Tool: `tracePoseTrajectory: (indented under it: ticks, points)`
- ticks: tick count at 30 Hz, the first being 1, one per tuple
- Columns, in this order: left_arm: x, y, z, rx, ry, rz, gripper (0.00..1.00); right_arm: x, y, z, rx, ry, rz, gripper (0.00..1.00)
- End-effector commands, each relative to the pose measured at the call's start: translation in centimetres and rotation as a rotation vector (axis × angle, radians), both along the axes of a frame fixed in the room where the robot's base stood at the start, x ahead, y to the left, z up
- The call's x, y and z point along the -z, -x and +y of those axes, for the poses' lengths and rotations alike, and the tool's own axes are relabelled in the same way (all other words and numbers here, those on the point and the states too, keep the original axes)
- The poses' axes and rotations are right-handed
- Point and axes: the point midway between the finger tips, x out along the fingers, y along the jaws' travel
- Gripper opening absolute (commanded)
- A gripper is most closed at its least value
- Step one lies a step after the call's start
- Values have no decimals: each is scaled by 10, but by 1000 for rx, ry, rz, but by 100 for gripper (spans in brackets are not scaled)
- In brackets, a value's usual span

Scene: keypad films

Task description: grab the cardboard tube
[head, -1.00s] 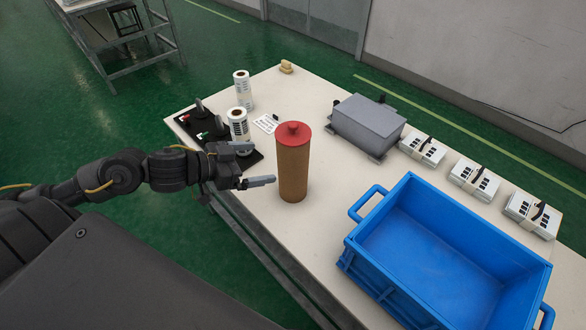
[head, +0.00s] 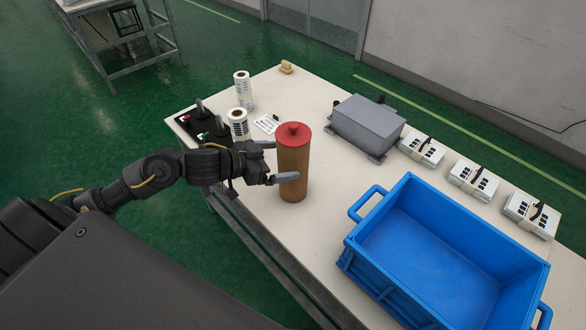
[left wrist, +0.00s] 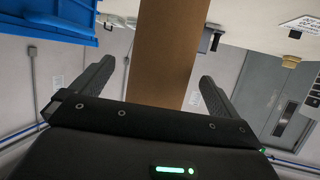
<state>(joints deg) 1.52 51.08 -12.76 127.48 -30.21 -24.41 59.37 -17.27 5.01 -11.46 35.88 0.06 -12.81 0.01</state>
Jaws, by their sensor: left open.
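The cardboard tube (head: 294,165) is brown with a red knobbed lid and stands upright on the white table. My left gripper (head: 277,162) is open at the tube's left side in the head view. One finger passes in front of the tube, and the other finger is partly hidden at its far side. In the left wrist view the brown tube (left wrist: 165,55) stands between the two spread fingers of the left gripper (left wrist: 160,85), with a gap to each finger. My right gripper is not in view.
A blue crate (head: 372,262) stands at the right front. Behind the tube are a grey box (head: 366,124), label rolls (head: 238,122) and a black panel (head: 190,127). Strapped white packs (head: 421,150) line the right edge. The table between tube and crate is clear.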

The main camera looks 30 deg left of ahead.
Motion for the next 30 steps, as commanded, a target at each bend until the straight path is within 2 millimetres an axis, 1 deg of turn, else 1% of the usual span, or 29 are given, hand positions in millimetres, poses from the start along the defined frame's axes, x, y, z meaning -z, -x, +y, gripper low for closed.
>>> tracePoseTrajectory:
  ticks: [1, 3, 6, 10, 16, 30]
  points:
    - [2, -8, -4, -1, 4, -1, 100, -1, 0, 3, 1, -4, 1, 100]
    - [7, -17, -8, -1, 3, -1, 100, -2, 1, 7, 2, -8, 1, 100]
    - [12, -26, -14, -2, 2, -1, 100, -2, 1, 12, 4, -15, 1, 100]
    - [15, -30, -17, -1, 0, -1, 100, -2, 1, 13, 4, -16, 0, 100]
    - [16, -30, -17, -1, 0, 0, 100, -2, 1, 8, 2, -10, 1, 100]
    - [16, -30, -17, 0, 0, 0, 38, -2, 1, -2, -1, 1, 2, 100]
